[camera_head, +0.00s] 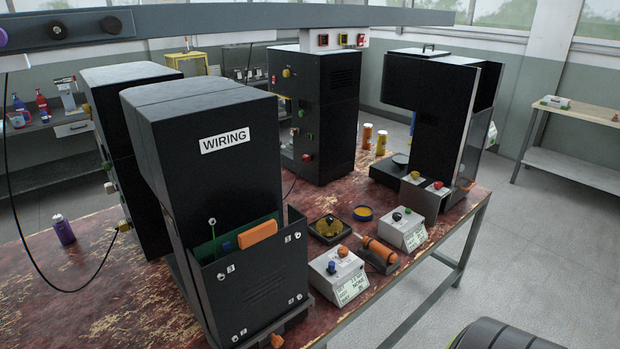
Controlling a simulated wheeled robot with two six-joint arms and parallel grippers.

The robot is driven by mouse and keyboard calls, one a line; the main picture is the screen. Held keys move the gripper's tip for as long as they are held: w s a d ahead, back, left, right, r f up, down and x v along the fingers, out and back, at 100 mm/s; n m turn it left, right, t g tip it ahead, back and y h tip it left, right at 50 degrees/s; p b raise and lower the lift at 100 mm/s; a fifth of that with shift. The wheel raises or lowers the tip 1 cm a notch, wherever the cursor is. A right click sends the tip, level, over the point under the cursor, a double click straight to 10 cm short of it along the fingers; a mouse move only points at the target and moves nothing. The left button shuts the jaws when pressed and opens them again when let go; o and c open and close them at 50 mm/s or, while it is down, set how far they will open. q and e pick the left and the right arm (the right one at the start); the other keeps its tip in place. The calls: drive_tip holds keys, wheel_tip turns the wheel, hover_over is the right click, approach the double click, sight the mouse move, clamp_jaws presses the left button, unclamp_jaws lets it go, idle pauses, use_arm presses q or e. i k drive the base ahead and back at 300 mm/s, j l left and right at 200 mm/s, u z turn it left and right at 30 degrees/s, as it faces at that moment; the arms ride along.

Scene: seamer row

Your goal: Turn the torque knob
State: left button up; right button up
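A small light-grey control box (326,285) stands at the front edge of the red worn table. On its top are a blue knob (331,268) and an orange knob (343,251). Its display (352,288) has several lines of text, too small to read surely. A second similar box (389,234) stands behind it to the right, with a dark knob (397,217) on top and a display (415,238). I cannot tell for certain which knob is the torque knob. Neither of my grippers is in view, and nothing touches the boxes.
A black machine labelled WIRING (212,175) stands left of the boxes. An orange-handled tool in a dark holder (378,256) lies between the boxes. A dark square tray (328,231) and a yellow-filled round dish (363,213) lie behind. More black machines (330,115) rise at the back.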

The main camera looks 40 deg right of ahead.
sight(343, 252)
drive_tip(key=z, duration=1.6)
